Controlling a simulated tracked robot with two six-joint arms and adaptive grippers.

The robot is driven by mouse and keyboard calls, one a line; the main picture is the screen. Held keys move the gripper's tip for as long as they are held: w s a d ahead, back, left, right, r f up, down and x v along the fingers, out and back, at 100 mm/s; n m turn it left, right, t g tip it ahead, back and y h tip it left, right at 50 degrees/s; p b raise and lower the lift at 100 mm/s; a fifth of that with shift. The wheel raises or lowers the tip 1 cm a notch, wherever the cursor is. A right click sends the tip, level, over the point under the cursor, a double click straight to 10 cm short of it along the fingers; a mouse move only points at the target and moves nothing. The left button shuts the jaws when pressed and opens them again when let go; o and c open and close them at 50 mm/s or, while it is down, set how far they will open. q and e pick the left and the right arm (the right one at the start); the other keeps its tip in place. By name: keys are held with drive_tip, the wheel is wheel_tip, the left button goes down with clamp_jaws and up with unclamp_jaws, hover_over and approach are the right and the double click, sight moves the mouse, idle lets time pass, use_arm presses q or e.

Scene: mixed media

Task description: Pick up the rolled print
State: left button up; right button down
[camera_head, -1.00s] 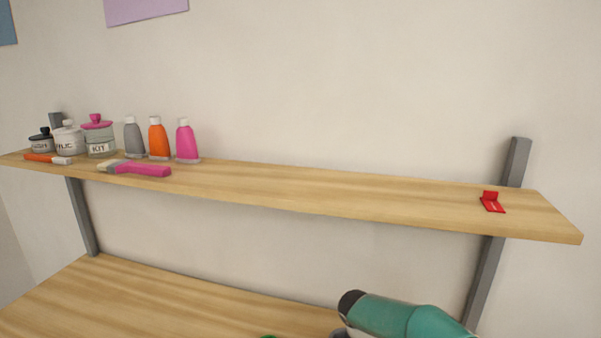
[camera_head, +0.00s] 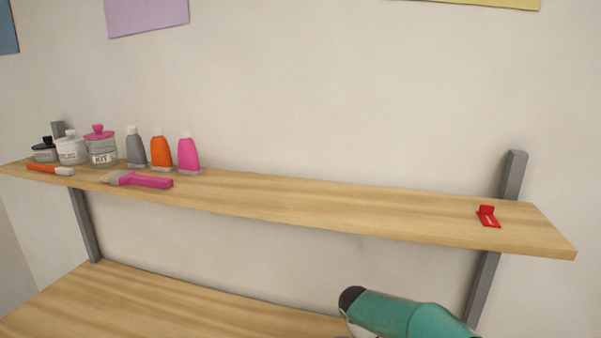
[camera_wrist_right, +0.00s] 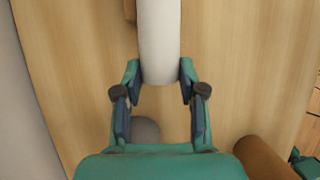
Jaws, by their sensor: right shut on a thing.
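The rolled print (camera_wrist_right: 160,38) appears in the right wrist view as a pale white cylinder running up out of the top of the picture. My right gripper (camera_wrist_right: 159,72) has its two fingertips on either side of the roll's near end and is shut on it. The roll is over a wooden surface (camera_wrist_right: 80,50); I cannot tell whether it touches it. The head view shows neither the roll nor the right fingers, only my teal arm at the bottom right.
A brown cylinder (camera_wrist_right: 266,158) lies right of my right gripper, and a grey round thing (camera_wrist_right: 146,130) shows between its fingers. A wall shelf (camera_head: 330,207) above the wooden bench (camera_head: 150,305) holds pots, bottles, brushes and a red clip (camera_head: 488,217). The shelf's middle is clear.

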drive_tip(key=shift+r+p, duration=1.3)
drive_tip(key=shift+r, duration=0.75)
drive_tip(key=shift+f, duration=0.1)
